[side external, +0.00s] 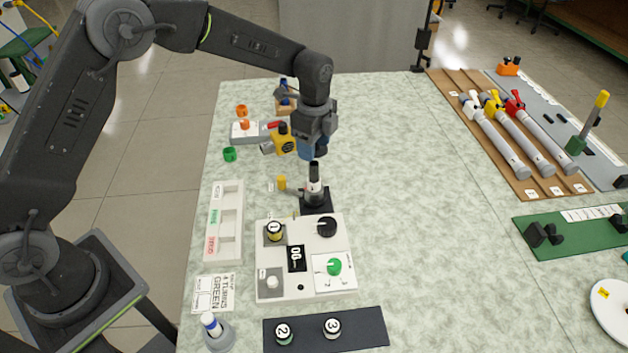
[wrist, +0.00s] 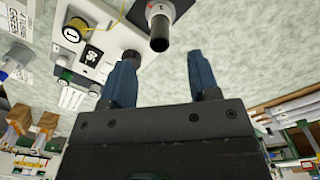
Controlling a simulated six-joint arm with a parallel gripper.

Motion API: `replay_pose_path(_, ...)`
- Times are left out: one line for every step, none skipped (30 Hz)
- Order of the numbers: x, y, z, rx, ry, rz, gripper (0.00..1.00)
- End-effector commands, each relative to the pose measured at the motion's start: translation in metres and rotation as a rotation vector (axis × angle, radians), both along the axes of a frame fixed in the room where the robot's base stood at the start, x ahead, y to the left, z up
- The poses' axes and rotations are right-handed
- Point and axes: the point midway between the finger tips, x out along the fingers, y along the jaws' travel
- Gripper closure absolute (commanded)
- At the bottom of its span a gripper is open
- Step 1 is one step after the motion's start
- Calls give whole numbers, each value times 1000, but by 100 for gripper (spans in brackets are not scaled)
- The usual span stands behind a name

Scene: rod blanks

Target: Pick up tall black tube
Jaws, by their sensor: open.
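The tall black tube (side external: 314,172) stands upright, with a white band low on it, on a dark square base (side external: 317,201). My gripper (side external: 313,154) is directly above the tube in the side view, blue fingers pointing down. In the wrist view my gripper (wrist: 163,55) has its two fingers spread apart with nothing between them.
A white control panel (side external: 300,285) with knobs lies just in front of the base. A yellow-and-black item (side external: 284,141) and a small yellow cylinder (side external: 282,183) are close on the left. A white tray (side external: 232,200) is further left. The table right of the tube is clear.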

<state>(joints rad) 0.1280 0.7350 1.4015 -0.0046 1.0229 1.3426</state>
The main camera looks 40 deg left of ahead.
Motion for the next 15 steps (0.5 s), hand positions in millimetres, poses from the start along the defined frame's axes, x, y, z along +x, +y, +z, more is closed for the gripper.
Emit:
replay_pose_path(-1, 0, -9, 1, 3, 1, 44)
replay_pose_path(0, 0, -13, 0, 2, 1, 44)
replay_pose_path(0, 0, -17, 0, 2, 1, 44)
replay_pose_path(0, 0, -20, 0, 1, 1, 44)
replay_pose_path(0, 0, -22, 0, 0, 1, 44)
replay_pose_path(0, 0, -23, 0, -1, 1, 44)
replay_pose_path(0, 0, -25, 0, -1, 1, 44)
replay_pose_path(0, 0, -26, 0, -1, 1, 44)
replay_pose_path(-1, 0, -30, 0, 1, 1, 44)
replay_pose_path(-1, 0, -33, 0, 2, 1, 44)
replay_pose_path(-1, 0, -37, 1, 3, 2, 44)
replay_pose_path(-2, 0, -43, 1, 3, 2, 44)
replay_pose_path(-2, 0, -48, 1, 3, 2, 44)
replay_pose_path(-2, 1, -53, 1, 4, 2, 44)
replay_pose_path(-2, 0, -59, 1, 3, 2, 44)
